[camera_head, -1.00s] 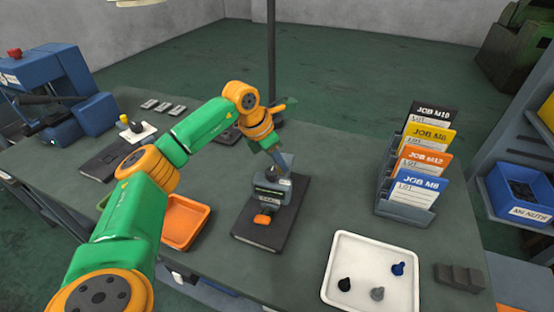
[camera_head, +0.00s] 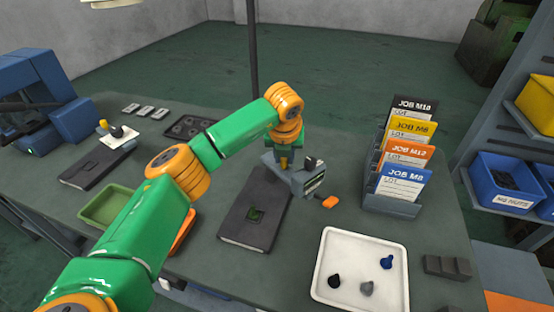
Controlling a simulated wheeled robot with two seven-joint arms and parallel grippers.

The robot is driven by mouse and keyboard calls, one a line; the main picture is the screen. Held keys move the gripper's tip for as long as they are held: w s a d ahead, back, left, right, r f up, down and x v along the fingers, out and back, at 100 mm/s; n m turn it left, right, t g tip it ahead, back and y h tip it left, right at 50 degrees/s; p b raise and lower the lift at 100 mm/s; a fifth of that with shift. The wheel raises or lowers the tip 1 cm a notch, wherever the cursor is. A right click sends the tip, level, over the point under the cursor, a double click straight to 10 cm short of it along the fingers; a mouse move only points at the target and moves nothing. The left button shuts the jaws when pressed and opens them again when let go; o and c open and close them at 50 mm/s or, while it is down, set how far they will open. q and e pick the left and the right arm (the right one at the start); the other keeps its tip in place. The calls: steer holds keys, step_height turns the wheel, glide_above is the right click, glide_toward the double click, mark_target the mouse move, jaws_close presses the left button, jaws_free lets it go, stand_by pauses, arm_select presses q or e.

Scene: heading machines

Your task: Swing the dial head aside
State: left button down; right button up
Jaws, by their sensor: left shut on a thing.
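The dial head (camera_head: 297,181) is a grey block with a small display and a dark knob on top. It is turned to the right, with its orange tab (camera_head: 330,202) pointing to the right, off the side of its dark base plate (camera_head: 248,228). A small green-marked square (camera_head: 256,214) lies uncovered on the plate. My left gripper (camera_head: 284,162) is at the rear left part of the head, shut on it; its fingertips are mostly hidden by my wrist. My right gripper is not in view.
A rack of job cards (camera_head: 392,206) stands just right of the head. A white tray (camera_head: 330,262) with three small pieces lies in front right. A green tray (camera_head: 100,209) and a partly covered orange tray (camera_head: 184,234) sit left, under my arm.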

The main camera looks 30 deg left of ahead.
arm_select(q)
steer(key=shift+w+d+n+g+y, duration=0.2)
steer(key=shift+w+n, duration=0.25)
steer(key=shift+n, duration=0.35)
steer(key=shift+w+d+n+g+y, duration=0.1)
steer(key=shift+w+n+y, duration=0.25)
steer(key=shift+n, duration=0.45)
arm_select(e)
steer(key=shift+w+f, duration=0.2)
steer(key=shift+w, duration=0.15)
arm_select(q)
steer(key=shift+w, duration=0.1)
steer(key=shift+r, duration=0.1)
steer(key=c, duration=0.7)
jaws_free()
steer(key=shift+w+a, duration=0.1)
steer(key=shift+r+b, duration=0.1)
steer(key=shift+b, duration=0.25)
steer(key=b+v, duration=0.1)
steer(key=v, duration=0.5)
steer(key=shift+d+r+b, duration=0.2)
steer(key=shift+r+b, duration=0.15)
steer(key=shift+b, duration=0.05)
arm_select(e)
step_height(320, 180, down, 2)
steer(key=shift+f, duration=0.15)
arm_select(q)
steer(key=shift+a, duration=0.1)
